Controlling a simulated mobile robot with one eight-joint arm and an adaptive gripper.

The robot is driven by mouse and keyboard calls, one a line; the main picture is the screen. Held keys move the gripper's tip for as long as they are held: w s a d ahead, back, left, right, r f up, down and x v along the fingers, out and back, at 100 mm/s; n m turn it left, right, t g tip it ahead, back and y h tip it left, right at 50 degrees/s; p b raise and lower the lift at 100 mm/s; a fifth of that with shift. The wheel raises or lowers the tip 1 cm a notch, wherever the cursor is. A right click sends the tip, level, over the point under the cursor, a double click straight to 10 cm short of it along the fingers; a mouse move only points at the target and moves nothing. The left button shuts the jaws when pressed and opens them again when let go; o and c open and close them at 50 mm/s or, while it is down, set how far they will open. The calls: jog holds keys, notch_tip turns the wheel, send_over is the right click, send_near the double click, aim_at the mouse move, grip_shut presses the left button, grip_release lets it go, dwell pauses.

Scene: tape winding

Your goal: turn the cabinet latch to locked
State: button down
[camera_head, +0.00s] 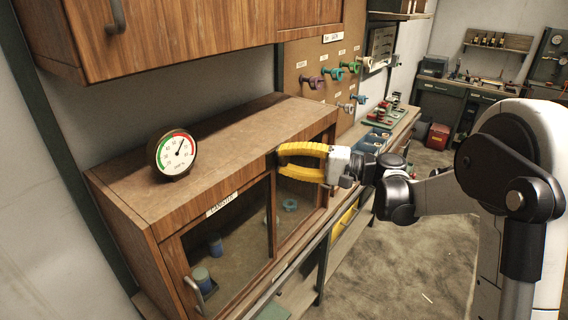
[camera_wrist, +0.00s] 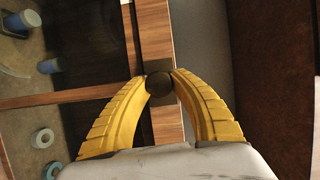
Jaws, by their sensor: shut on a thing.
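The wooden cabinet (camera_head: 235,128) stands at left with glass doors in its front and a label on the upper frame. The latch is a dark round knob (camera_wrist: 160,85) on the frame strip in the wrist view. My gripper (camera_head: 279,155) reaches the cabinet's upper front edge from the right. Its two yellow fingers are shut on the latch knob, one on each side, as the wrist view also shows (camera_wrist: 160,84). In the head view the fingers mostly hide the latch. I cannot tell its exact turn.
A round gauge (camera_head: 175,152) sits on the cabinet top. A wall cabinet (camera_head: 190,35) hangs above it. A pegboard (camera_head: 305,58) with coloured tape holders is behind my gripper. The floor (camera_head: 385,265) in front is clear.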

jog(key=shift+m, duration=0.3)
dwell(0.4)
jog(key=c, duration=1.1)
grip_release()
jog(key=shift+d, duration=0.1)
jog(key=v, duration=1.2)
jog(key=shift+s+f, duration=0.1)
jog(key=shift+f, duration=0.05)
